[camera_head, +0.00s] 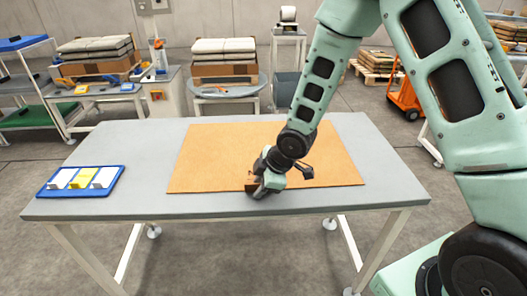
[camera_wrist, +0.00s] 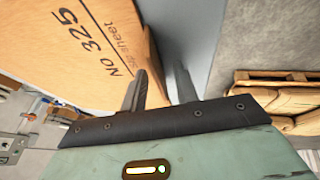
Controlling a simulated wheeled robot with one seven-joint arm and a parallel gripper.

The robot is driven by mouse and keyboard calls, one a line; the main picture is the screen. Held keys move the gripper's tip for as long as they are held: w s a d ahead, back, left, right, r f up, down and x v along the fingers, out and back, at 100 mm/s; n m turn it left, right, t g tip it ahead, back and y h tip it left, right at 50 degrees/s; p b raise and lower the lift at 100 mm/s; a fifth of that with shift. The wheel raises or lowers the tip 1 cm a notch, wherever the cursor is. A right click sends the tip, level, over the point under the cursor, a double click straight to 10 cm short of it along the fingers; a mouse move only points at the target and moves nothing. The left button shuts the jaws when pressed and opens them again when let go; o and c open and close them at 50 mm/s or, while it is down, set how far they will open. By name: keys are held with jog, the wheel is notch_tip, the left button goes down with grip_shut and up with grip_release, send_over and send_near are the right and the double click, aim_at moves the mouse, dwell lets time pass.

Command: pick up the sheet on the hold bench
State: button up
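The sheet (camera_head: 215,160) is a flat orange-brown board lying on the grey-topped bench (camera_head: 130,208). In the wrist view the sheet (camera_wrist: 60,50) shows printed lettering with "NO 325". My gripper (camera_head: 256,187) is low at the sheet's front edge, left of its middle. In the wrist view my gripper (camera_wrist: 160,88) has its two fingers apart. The left finger overlaps the sheet and the right finger is seen against the grey bench beyond its edge. The sheet's edge runs between them in the picture. Whether either finger touches the sheet cannot be told.
A blue tray (camera_head: 66,190) with white and yellow cards sits on the bench's left end. Behind stand tables with stacked bags (camera_head: 224,46) and boxes, a shelf cart (camera_head: 28,115) and an orange pallet truck (camera_head: 405,98). The bench top around the sheet is otherwise clear.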

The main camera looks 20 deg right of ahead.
jog(key=shift+f, duration=0.1)
grip_shut()
